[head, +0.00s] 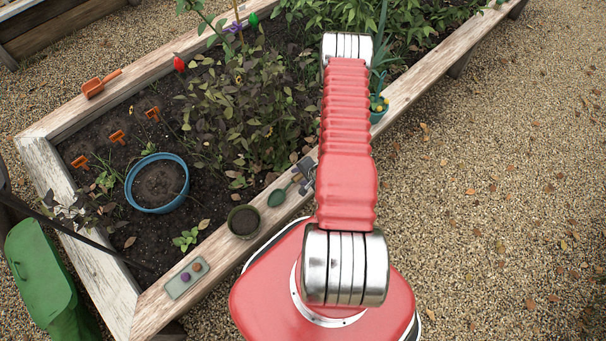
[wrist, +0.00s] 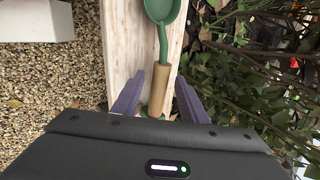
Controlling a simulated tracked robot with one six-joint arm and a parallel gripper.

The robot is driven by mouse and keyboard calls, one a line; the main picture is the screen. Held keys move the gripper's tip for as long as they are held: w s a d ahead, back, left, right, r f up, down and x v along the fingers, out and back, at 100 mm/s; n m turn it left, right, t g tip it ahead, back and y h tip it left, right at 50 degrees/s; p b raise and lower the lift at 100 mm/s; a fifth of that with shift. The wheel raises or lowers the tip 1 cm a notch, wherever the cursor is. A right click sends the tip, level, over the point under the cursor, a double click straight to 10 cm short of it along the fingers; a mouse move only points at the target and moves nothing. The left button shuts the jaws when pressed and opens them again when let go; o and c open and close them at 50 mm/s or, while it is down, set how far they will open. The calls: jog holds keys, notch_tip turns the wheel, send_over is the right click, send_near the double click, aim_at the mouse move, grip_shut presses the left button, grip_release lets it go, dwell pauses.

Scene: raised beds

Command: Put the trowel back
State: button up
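A green trowel (head: 277,198) with a light wooden handle lies on the near wooden edge of the raised bed. In the wrist view the trowel (wrist: 160,88) has its green scoop at the top and its handle pointing toward my gripper (wrist: 160,76). The two dark purple fingers are apart, one on each side of the handle, with gaps showing. In the head view my gripper (head: 303,173) is low over the bed edge at the handle end, and my arm partly hides it. A small orange scoop-like tool (head: 97,85) lies on the far bed edge.
A small soil-filled pot (head: 243,221) and a grey tray (head: 186,279) with round knobs sit on the near edge. A blue pot (head: 134,196) and orange markers (head: 117,136) stand in the soil. Leafy plants crowd beside my gripper. Gravel (head: 500,200) is open at right.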

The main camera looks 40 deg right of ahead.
jog(key=v, duration=1.2)
dwell(0.3)
jog(key=shift+r, duration=0.1)
dwell(0.4)
